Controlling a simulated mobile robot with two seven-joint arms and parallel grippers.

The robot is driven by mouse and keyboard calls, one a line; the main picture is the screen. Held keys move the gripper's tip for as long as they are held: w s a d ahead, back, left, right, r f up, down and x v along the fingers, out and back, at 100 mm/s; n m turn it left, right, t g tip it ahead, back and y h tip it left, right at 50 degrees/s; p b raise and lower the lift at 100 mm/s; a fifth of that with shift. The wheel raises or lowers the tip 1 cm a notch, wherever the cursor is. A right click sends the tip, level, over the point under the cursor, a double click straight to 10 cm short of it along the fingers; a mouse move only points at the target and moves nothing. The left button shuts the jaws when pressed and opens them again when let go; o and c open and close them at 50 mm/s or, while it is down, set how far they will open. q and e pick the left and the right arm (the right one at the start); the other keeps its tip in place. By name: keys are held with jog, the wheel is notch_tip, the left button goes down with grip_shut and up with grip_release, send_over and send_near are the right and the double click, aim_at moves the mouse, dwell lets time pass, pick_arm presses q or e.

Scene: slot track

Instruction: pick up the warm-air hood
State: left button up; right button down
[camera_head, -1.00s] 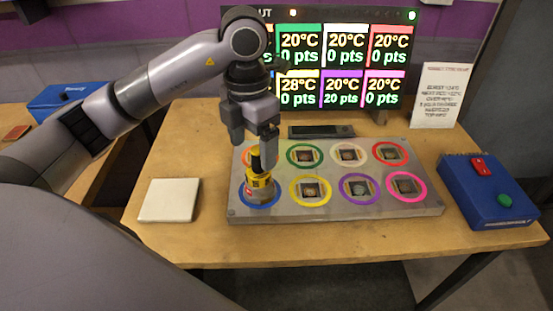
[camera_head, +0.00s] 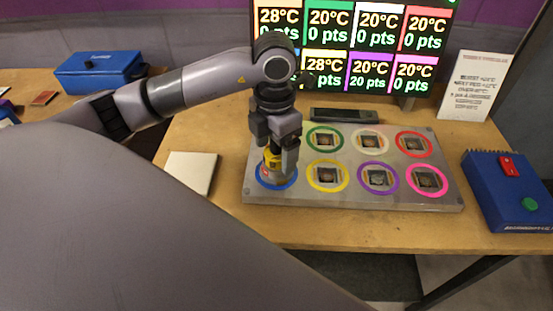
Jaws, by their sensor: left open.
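The warm-air hood (camera_head: 268,174), a small yellow piece with a dark top and a grey lower part, stands upright on the blue ring (camera_head: 287,185) at the front left of the grey slot board (camera_head: 345,203). My left gripper (camera_head: 281,157) points down over the hood, with its fingers around the hood's upper part. The jaws are open. The fingers hide most of the hood's top, and I cannot tell whether they touch it. My right gripper is not in view.
Several coloured rings mark the other slots. A white square plate (camera_head: 188,172) lies left of the board. A blue box with red and green buttons (camera_head: 508,197) stands right. A screen (camera_head: 352,50), a dark bar (camera_head: 344,115) and a printed sign (camera_head: 474,88) are behind.

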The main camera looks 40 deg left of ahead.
pick_arm(q)
jog(key=shift+w, duration=0.1)
grip_shut()
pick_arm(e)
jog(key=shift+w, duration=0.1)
pick_arm(q)
jog(key=shift+r, duration=0.15)
